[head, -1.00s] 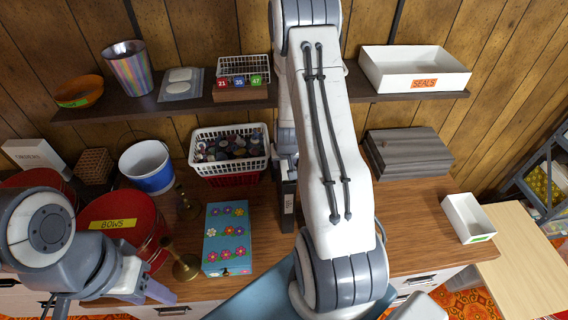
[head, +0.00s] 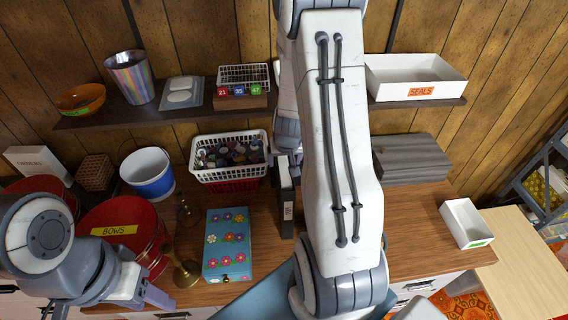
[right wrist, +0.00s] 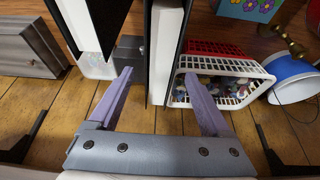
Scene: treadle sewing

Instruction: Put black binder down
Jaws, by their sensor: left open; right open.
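The black binder (head: 287,200) stands upright on the wooden desk, just left of my right arm in the head view. Its black cover and white inner side also show in the right wrist view (right wrist: 165,50). My right gripper (right wrist: 160,75) is open, with a purple finger on each side of the binder's near end; contact is not visible. In the head view this gripper is hidden behind my arm. Another upright black-and-white item (right wrist: 95,25) is partly visible beside it in the wrist view. My left gripper (head: 108,303) is open and empty at the lower left.
A white basket of buttons (head: 230,158) stands left of the binder, and a blue flowered box (head: 228,245) stands in front of it. A shelf (head: 190,112) runs above. Bare desk (head: 410,225) shows at right.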

